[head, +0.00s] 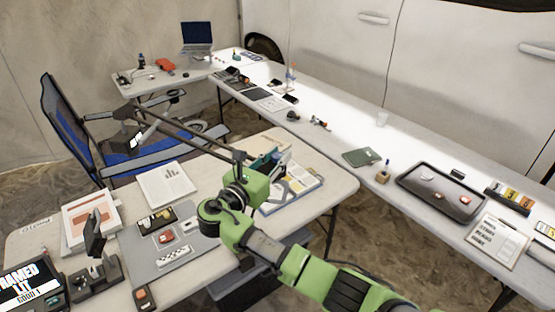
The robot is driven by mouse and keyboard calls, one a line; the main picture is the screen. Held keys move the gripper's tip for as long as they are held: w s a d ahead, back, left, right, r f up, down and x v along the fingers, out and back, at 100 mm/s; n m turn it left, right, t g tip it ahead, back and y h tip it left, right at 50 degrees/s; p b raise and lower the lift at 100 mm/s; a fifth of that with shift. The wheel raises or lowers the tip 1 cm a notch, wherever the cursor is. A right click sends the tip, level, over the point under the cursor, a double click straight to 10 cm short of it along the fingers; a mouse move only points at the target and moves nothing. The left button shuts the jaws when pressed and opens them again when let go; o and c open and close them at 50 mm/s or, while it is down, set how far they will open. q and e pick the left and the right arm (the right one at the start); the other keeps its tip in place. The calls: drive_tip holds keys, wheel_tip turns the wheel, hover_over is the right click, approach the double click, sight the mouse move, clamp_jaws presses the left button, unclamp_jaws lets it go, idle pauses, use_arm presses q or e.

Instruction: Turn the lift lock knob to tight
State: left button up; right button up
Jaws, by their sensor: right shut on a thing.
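My right arm, green and grey, comes in from the bottom right and bends up over the near table. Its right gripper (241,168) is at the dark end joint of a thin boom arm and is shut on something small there. The boom (180,133) runs from that joint up and left to a dark head over the blue chair. I cannot make out the lift lock knob itself, its shape or its marks; my gripper and wrist cover much of that spot. My left gripper is not in view.
A long white table (335,140) along the right bears a dark tray (412,178) and a clipboard (495,243).

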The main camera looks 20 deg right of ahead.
drive_tip(key=shift+r+m+g+h, duration=0.2)
drive_tip(key=shift+m+g+h, duration=0.1)
drive_tip(key=shift+g, duration=0.1)
drive_tip(key=o, duration=1.1)
drive_tip(key=shift+o, duration=0.2)
drive_tip(key=shift+d+f, duration=0.1)
drive_tip(key=v, duration=1.2)
drive_tip(key=shift+f, duration=0.1)
